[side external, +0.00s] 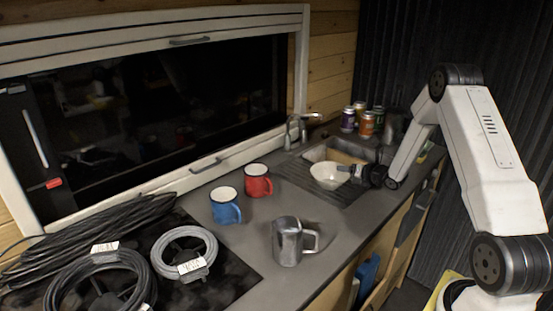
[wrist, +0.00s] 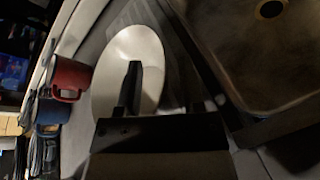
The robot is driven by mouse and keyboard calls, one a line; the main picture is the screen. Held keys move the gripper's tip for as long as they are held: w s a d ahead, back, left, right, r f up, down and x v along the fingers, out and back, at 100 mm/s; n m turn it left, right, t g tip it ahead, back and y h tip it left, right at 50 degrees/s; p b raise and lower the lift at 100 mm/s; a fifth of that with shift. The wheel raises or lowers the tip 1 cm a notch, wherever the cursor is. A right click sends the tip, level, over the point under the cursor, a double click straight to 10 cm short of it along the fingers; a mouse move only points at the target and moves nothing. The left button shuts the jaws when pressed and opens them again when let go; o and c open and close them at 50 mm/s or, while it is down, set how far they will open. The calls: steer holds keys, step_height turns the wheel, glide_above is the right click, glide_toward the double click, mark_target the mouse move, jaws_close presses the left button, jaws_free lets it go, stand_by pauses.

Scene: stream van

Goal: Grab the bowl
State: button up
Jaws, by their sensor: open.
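The white bowl (side external: 326,178) stands upright on the dark ridged drainboard beside the sink in the side view. The bowl (wrist: 112,75) also shows in the wrist view, opening toward the camera, and looks empty. My gripper (side external: 352,172) is at the bowl's right side, close to its rim. In the wrist view my gripper (wrist: 162,72) is open. One dark finger overlaps the bowl's inside and the other appears to be outside, to the right, with the rim between them. I cannot tell whether either finger touches the bowl.
The sink (side external: 338,153) with its tap (side external: 292,130) lies behind the bowl. Several cans (side external: 367,122) stand beyond it. A red mug (side external: 257,181), a blue mug (side external: 224,206) and a metal jug (side external: 288,242) stand on the counter. Coiled cables (side external: 184,250) lie at front left.

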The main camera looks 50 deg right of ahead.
jaws_close()
steer(key=shift+a+f, duration=0.1)
steer(key=shift+f, duration=0.05)
stand_by(1.4)
